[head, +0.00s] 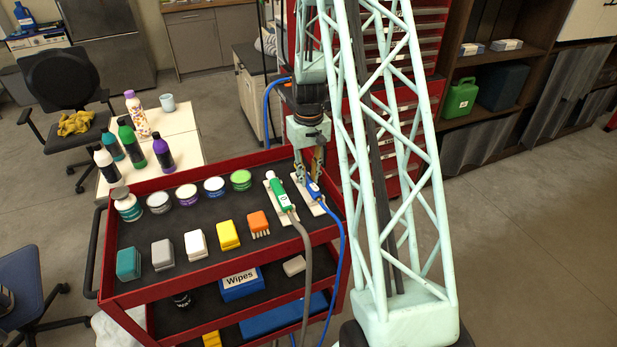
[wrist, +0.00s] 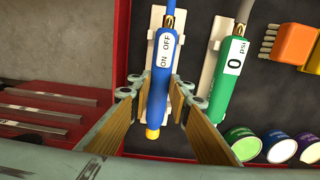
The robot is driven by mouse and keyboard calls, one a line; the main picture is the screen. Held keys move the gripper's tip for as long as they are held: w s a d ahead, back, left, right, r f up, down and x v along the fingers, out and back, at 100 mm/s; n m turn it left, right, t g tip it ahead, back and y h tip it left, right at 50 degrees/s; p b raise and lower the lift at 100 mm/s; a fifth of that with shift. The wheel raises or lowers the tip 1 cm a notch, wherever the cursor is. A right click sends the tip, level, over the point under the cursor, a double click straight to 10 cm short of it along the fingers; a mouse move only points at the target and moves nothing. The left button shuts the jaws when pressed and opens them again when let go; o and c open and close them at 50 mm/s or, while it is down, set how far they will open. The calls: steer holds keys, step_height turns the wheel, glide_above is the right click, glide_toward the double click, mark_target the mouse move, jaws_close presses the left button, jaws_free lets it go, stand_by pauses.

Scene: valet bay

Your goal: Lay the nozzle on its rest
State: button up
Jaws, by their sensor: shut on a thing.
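A blue nozzle (head: 313,188) with an ON/OFF label and an orange-yellow tip is between the fingers of my gripper (head: 309,177), over the right side of the red cart's top. In the wrist view my gripper (wrist: 159,86) is shut on the blue nozzle (wrist: 157,92). A white rest (wrist: 153,38) lies directly behind the nozzle, roughly in line with it. I cannot tell whether the nozzle touches it. A green nozzle (head: 280,194) with a "0 psi" label lies on another white rest (head: 268,188) beside it; it also shows in the wrist view (wrist: 233,72).
The red cart (head: 128,298) carries a row of round tins, several coloured blocks and an orange brush (head: 258,222). A blue hose (head: 343,240) and a grey hose (head: 306,262) hang over its front edge. A red drawer cabinet (head: 418,110) stands behind.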

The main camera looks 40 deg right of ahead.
mark_target(308, 180)
steer(key=shift+f, duration=0.35)
steer(key=o, duration=0.9)
steer(key=shift+c, duration=0.2)
steer(key=shift+r, duration=0.15)
steer(key=shift+r+p, duration=0.35)
steer(key=shift+r, duration=0.25)
step_height(308, 180, up, 12)
steer(key=p, duration=0.1)
steer(key=shift+f, duration=0.15)
